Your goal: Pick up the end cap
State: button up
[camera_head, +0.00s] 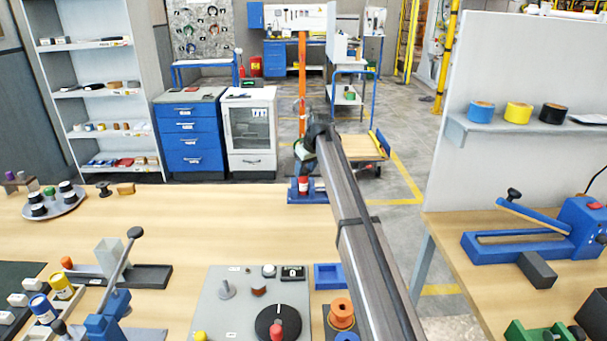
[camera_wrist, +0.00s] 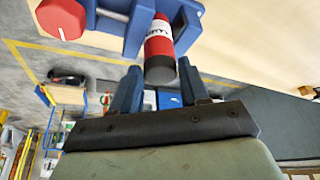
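A cylinder with a red body, a white lettered band and a dark end (camera_wrist: 160,50) stands by a blue fixture (camera_wrist: 110,22) in the wrist view. The dark end may be the end cap; I cannot tell for sure. My gripper (camera_wrist: 161,64) has its two blue fingers apart, on either side of the dark end, with slight gaps showing. Whether the cylinder is between the fingers or beyond them is unclear. In the head view the red cylinder (camera_head: 303,186) is at the blue fixture (camera_head: 299,196) by the table's far edge, and my arm hides part of it.
A red knob (camera_wrist: 61,19) is beside the fixture. A lever press (camera_head: 110,300) stands left. The table's middle left is clear.

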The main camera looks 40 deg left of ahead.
aim_at(305, 171)
jog(key=c, duration=0.6)
jog(key=shift+r, duration=0.15)
notch_tip(305, 171, up, 10)
jog(key=shift+f, duration=0.1)
dwell(0.4)
